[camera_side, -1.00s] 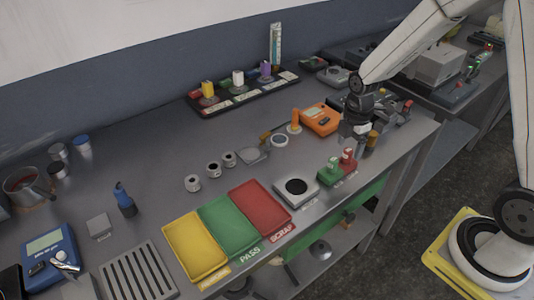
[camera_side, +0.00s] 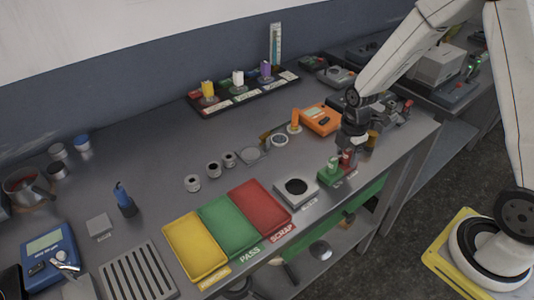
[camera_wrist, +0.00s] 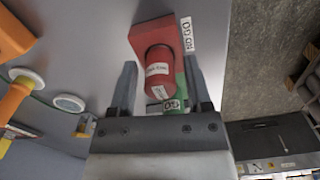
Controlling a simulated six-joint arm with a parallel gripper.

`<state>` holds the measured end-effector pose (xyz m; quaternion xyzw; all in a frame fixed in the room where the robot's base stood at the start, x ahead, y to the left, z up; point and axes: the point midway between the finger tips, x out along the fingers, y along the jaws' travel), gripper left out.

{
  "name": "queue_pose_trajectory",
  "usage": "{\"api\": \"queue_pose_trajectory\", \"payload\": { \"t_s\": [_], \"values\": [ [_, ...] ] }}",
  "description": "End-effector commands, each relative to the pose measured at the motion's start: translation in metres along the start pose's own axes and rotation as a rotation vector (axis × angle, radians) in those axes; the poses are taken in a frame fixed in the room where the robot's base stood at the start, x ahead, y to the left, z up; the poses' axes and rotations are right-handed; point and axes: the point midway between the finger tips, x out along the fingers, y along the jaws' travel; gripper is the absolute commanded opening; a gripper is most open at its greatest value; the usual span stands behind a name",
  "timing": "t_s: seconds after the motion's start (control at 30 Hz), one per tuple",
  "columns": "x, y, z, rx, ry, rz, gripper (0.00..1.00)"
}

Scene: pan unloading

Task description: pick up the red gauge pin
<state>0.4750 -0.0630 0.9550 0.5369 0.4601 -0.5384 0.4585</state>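The red gauge pin (camera_wrist: 158,75) is a red cylinder with a white label, standing on a square red base (camera_wrist: 165,38) in the wrist view. My gripper (camera_wrist: 160,68) is open, with one finger on each side of the pin and gaps between. In the side view my gripper (camera_side: 352,146) is right above the red pin (camera_side: 346,160), partly covering it. A green gauge pin (camera_side: 332,165) on a green base stands just left of it; a green part also shows beside the red pin in the wrist view (camera_wrist: 180,88).
A grey block with a round dark hole (camera_side: 297,188) stands left of the pins. Yellow, green and red trays (camera_side: 262,208) lie farther left. An orange post (camera_side: 295,120) and an orange meter (camera_side: 320,119) stand behind. The bench's front edge is close to the pins.

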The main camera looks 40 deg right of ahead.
Motion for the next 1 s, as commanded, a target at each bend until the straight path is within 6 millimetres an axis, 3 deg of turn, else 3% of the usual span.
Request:
{"api": "queue_pose_trajectory", "payload": {
  "t_s": [0.03, 0.17, 0.2, 0.67, 1.0],
  "values": [
    [0.000, 0.000, 0.000, 0.000, 0.000, 0.000, 0.44],
    [0.000, 0.000, 0.000, 0.000, 0.000, 0.000, 0.03],
    [0.000, 0.000, 0.000, 0.000, 0.000, 0.000, 0.00],
    [-0.004, 0.000, 0.000, 0.000, 0.000, 0.001, 0.00],
    [-0.031, 0.001, 0.000, 0.000, 0.000, 0.003, 0.00]
  ]
}}
